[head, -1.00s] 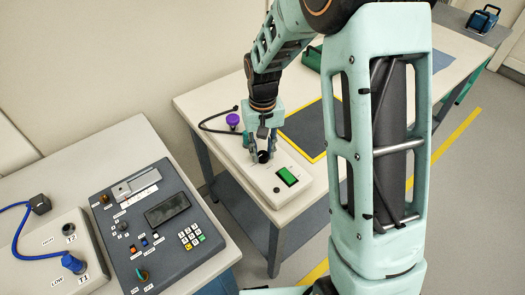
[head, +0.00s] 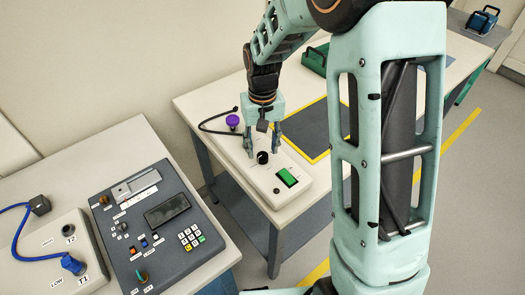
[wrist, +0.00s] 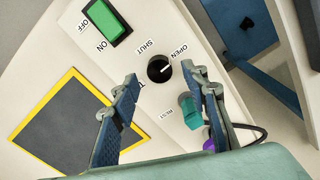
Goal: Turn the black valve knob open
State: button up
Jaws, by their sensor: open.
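The black valve knob (head: 262,157) sits on a pale panel box on the bench; it also shows in the wrist view (wrist: 158,69). Its white pointer line lies toward the word OPEN (wrist: 179,53), with SHUT (wrist: 145,47) on the other side. My gripper (head: 262,150) is open and empty above the knob. In the wrist view its two fingers (wrist: 162,77) stand apart, one on each side, and the knob shows clear between and beyond the tips. I see no contact with the knob.
A green ON/OFF switch (head: 287,176) is on the same panel. A purple knob (head: 232,120) and a teal part (wrist: 190,111) are close to the fingers. A dark mat with a yellow border (wrist: 65,120) lies beside the panel. A grey control console (head: 157,225) stands at left.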

aim_at(263, 154)
notch_tip(263, 154, up, 10)
jog(key=shift+f, duration=0.2)
jog(key=shift+d, duration=0.1)
dwell(0.4)
